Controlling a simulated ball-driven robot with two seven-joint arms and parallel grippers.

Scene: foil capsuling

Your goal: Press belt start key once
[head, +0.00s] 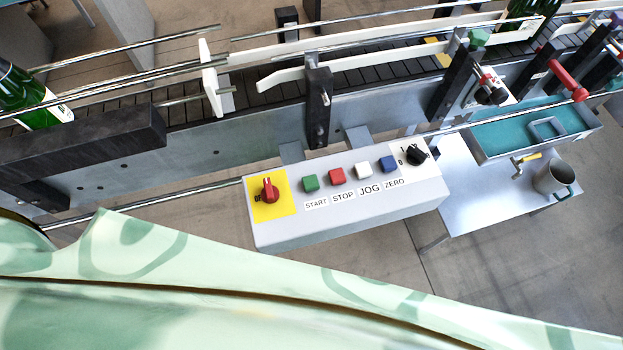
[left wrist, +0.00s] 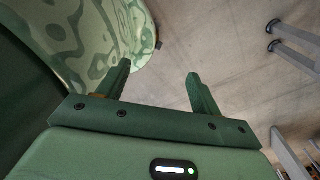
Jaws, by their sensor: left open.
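No gripper shows in the head view.
A conveyor (head: 380,75) with rails runs behind the box, with a green bottle (head: 30,100) at the left. A black knob (head: 415,155) is at the box's right end.

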